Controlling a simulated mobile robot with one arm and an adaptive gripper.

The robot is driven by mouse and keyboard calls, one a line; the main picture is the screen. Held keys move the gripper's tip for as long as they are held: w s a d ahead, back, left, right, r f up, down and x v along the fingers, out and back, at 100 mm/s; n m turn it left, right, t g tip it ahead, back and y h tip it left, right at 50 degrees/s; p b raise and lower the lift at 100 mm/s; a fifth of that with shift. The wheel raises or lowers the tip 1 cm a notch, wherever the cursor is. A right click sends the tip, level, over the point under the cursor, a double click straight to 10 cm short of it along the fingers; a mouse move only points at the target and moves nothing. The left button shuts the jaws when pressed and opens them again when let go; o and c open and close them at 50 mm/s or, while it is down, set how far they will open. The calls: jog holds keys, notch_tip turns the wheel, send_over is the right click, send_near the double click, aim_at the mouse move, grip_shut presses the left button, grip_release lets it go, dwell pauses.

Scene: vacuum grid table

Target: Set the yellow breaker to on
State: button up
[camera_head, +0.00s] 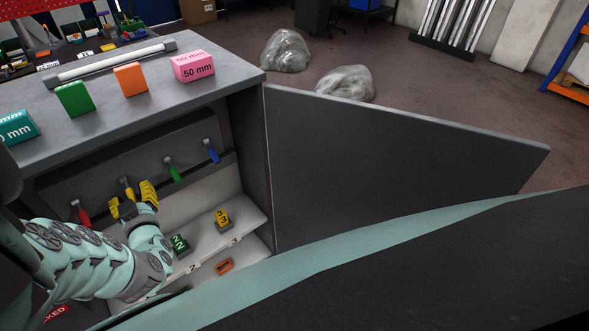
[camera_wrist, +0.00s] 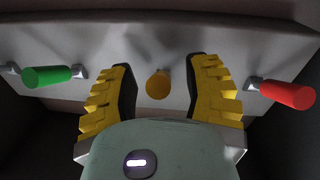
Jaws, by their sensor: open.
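The yellow breaker (camera_head: 126,185) is a lever on a dark panel inside the open cabinet, between the red breaker (camera_head: 81,212) and the green breaker (camera_head: 172,170). My gripper (camera_head: 134,204) is open just in front of the yellow lever. In the wrist view the round end of the yellow breaker (camera_wrist: 158,86) lies between the two yellow ridged fingers of my gripper (camera_wrist: 160,95), with a gap on either side. The green breaker (camera_wrist: 46,77) is to the left there and the red breaker (camera_wrist: 288,94) to the right. The yellow lever is partly hidden by my gripper in the head view.
A blue breaker (camera_head: 211,151) is farthest right. The cabinet door (camera_head: 390,160) stands open to the right. Green (camera_head: 180,244) and yellow (camera_head: 222,218) number tags and an orange piece (camera_head: 224,266) are on shelves below. Coloured blocks, such as the pink one (camera_head: 193,67), stand on the cabinet top.

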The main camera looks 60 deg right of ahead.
jog(key=shift+d, duration=0.1)
grip_shut()
dwell(0.3)
